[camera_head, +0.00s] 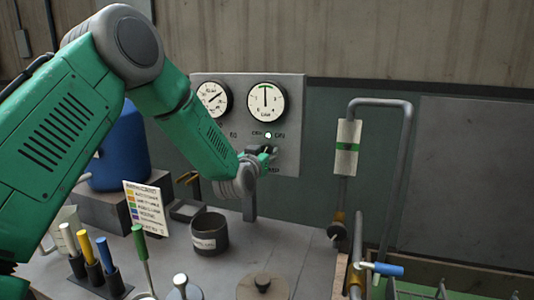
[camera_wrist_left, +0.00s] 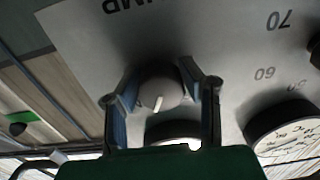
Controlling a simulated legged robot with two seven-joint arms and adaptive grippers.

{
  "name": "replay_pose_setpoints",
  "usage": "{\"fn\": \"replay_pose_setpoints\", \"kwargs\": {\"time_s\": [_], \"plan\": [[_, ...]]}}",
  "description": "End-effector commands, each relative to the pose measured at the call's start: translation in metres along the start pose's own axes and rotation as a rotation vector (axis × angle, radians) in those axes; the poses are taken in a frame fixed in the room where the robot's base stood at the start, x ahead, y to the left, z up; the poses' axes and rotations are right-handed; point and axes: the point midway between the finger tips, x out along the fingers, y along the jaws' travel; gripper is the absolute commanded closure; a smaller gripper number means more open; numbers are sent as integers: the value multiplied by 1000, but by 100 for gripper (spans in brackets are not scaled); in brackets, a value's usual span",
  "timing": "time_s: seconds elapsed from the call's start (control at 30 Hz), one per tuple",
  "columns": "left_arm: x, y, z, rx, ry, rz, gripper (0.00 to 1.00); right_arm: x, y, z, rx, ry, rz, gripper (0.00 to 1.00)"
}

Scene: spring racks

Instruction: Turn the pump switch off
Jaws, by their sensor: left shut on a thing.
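The pump switch is a round grey knob (camera_wrist_left: 160,88) with a white pointer mark, on the grey panel (camera_head: 222,84). In the left wrist view the mark points down, away from the upside-down pump lettering. My left gripper (camera_head: 265,157) is at the lower right of the panel. In the left wrist view its two fingers (camera_wrist_left: 162,90) sit on either side of the knob, shut on it. In the head view the gripper largely hides the knob. A small lamp (camera_head: 268,135) above it is lit whitish. My right gripper is not in view.
Two round gauges (camera_head: 266,101) sit above the switch. A dark cup (camera_head: 209,235), a colour chart card (camera_head: 146,207) and several coloured-handled tools stand on the bench below my left arm. A grey pipe (camera_head: 406,150) with valves rises at the right.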

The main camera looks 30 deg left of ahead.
Motion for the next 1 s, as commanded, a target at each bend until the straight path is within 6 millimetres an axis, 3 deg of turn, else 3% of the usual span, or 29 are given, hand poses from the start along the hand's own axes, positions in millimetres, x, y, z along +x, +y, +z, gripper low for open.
{"fn": "replay_pose_setpoints", "kwargs": {"time_s": [0.47,1.0], "plan": [[1,1,-2,-149,7,2,94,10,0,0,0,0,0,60],[1,2,-1,-643,6,3,95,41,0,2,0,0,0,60]]}}
